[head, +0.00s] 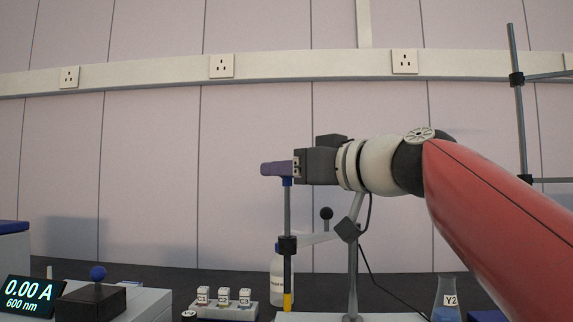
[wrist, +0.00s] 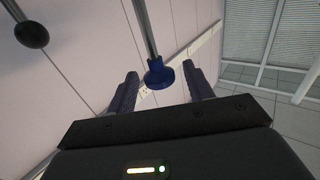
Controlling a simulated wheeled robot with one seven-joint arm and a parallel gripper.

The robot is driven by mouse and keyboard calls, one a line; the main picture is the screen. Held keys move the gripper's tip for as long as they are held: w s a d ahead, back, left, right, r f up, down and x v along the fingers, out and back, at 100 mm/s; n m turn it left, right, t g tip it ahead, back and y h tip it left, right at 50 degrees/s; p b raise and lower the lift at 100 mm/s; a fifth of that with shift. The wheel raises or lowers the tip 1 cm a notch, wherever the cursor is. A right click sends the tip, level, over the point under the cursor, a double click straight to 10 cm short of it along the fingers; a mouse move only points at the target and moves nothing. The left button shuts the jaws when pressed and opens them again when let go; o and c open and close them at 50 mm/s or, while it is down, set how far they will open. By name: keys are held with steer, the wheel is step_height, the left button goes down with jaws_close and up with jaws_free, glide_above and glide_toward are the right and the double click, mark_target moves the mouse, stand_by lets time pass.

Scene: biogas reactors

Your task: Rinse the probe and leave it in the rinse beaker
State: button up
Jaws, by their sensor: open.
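The probe (head: 287,215) is an upright grey rod with a blue cap and a yellow lower end. It hangs in the black clip (head: 287,245) of a stand (head: 352,270). My gripper (head: 264,169) is level with the probe's top, its fingers pointing left. In the wrist view, the blue cap (wrist: 159,76) shows between my gripper's spread fingers (wrist: 160,80), with a gap on either side. The jaws are open and not closed on it.
A white labelled bottle (head: 277,282) stands behind the probe. A rack of small labelled vials (head: 226,308) and a meter reading 0.00 A (head: 30,293) are to the left. A flask marked Y2 (head: 447,300) and a tall stand (head: 519,110) are at right.

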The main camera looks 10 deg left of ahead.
steer(key=shift+w+a, duration=0.25)
steer(key=shift+a, duration=0.1)
jaws_close()
steer(key=b, duration=0.9)
glide_above(287, 255)
step_height(287, 255, down, 8)
steer(key=shift+w+f, duration=0.1)
steer(key=shift+f, duration=0.1)
jaws_free()
steer(key=b+v, duration=0.1)
steer(key=v, duration=0.6)
steer(key=shift+s+d, duration=0.25)
steer(key=shift+d, duration=0.05)
